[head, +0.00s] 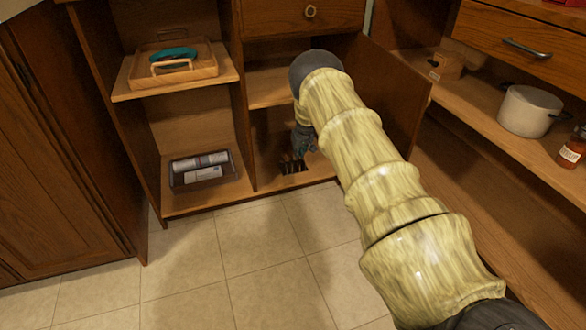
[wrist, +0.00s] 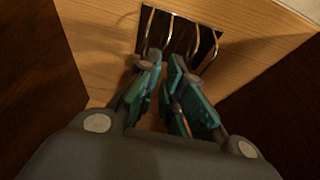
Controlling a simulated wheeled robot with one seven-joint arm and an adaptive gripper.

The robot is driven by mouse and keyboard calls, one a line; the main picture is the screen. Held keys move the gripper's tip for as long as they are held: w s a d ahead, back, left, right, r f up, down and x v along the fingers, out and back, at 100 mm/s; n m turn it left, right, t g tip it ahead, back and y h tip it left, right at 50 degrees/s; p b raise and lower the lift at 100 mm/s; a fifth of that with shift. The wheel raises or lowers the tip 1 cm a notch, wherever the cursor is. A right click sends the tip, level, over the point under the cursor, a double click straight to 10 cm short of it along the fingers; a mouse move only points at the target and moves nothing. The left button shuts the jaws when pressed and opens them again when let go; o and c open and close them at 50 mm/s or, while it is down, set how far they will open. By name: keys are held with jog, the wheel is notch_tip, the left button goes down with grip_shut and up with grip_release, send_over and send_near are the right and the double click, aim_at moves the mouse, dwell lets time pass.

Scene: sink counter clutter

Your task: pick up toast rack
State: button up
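The toast rack (wrist: 207,41) has a dark base and several thin metal wire loops. It stands on the cabinet's bottom shelf and also shows in the head view (head: 292,168), just below my gripper. My gripper (wrist: 165,60) points down at the rack, with its teal fingertips among the upper parts of the wires. The fingers are drawn fairly close together, but a gap shows between the tips. A wire appears to lie in line with that gap. The fingers hide part of the rack, and I cannot tell whether they touch it.
Dark cabinet walls stand close on both sides of my gripper. To the left, a dark bin (head: 204,180) with rolled items sits on the bottom shelf and a wooden tray (head: 200,72) on the shelf above. A white pot (head: 528,111) and a bottle (head: 573,148) stand on the right shelf.

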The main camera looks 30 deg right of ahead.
jog(key=shift+b+x, duration=1.55)
jog(key=shift+x, duration=1.4)
jog(key=shift+c, duration=0.4)
grip_shut()
jog(key=shift+r, duration=0.15)
